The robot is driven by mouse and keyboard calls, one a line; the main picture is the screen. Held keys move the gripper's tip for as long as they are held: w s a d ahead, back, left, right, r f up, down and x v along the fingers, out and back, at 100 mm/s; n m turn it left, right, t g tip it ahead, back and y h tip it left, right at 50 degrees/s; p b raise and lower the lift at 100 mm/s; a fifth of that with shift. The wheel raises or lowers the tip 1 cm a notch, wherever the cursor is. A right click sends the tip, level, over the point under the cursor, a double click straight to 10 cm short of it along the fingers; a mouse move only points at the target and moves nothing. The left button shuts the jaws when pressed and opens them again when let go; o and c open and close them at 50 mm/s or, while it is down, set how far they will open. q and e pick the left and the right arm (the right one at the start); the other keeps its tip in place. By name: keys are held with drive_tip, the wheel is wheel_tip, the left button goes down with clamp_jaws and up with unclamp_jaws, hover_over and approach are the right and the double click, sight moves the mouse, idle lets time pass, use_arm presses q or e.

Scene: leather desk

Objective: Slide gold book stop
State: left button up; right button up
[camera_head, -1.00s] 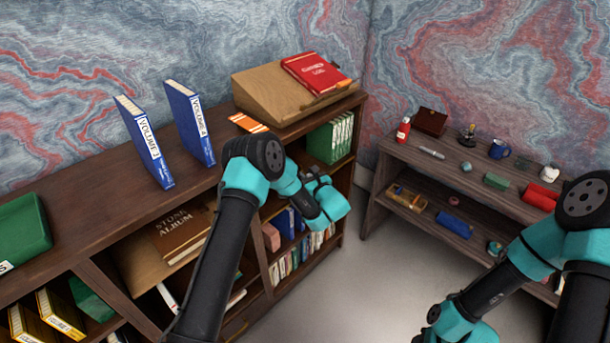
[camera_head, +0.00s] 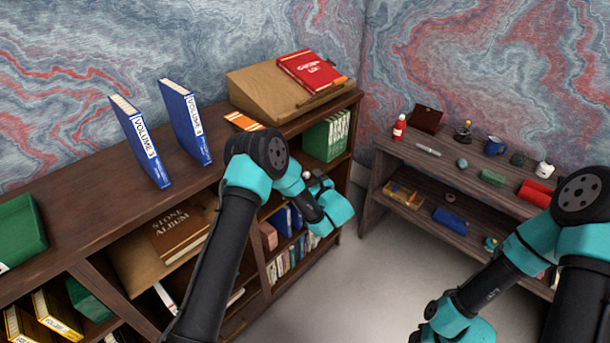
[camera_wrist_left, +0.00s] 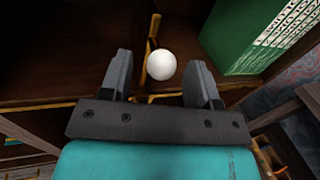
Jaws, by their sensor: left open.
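A white round knob (camera_wrist_left: 161,65) sits between the two fingers of my left gripper (camera_wrist_left: 163,72) in the left wrist view, with a gap on each side. A thin gold-coloured piece (camera_wrist_left: 154,30) rises just behind the knob; it looks like the gold book stop, but its shape is mostly hidden. In the head view the left gripper (camera_head: 316,179) is at the front of the brown bookcase's right part, and the pale knob (camera_head: 307,175) shows small beside it. The left gripper is open and holds nothing. My right gripper's fingers are not visible.
Green books (camera_wrist_left: 262,38) stand in the cubby right of the knob; they also show in the head view (camera_head: 326,136). A row of small books (camera_head: 292,258) is below. Blue volumes (camera_head: 185,122) and a wooden lectern (camera_head: 262,95) stand on top. A side shelf (camera_head: 375,200) is at right.

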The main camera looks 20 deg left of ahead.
use_arm(q)
drive_tip(key=v, duration=1.4)
drive_tip(key=s+a+f+n+g+h, duration=0.4)
drive_tip(key=s+a+f+n+g, duration=0.2)
drive_tip(key=s+a+f+g, duration=0.75)
drive_tip(key=s+d+f+n+t+h, duration=0.1)
drive_tip(key=s+n+h, duration=0.5)
drive_tip(key=s+n, duration=0.2)
drive_tip(key=s+d+f+n+t+h, duration=0.1)
drive_tip(key=s+f+n+h, duration=0.1)
drive_tip(key=s+n+h, duration=0.5)
drive_tip(key=s+n, duration=0.1)
drive_tip(key=n, duration=0.5)
drive_tip(key=shift+s+n, duration=0.25)
drive_tip(key=shift+n, duration=0.05)
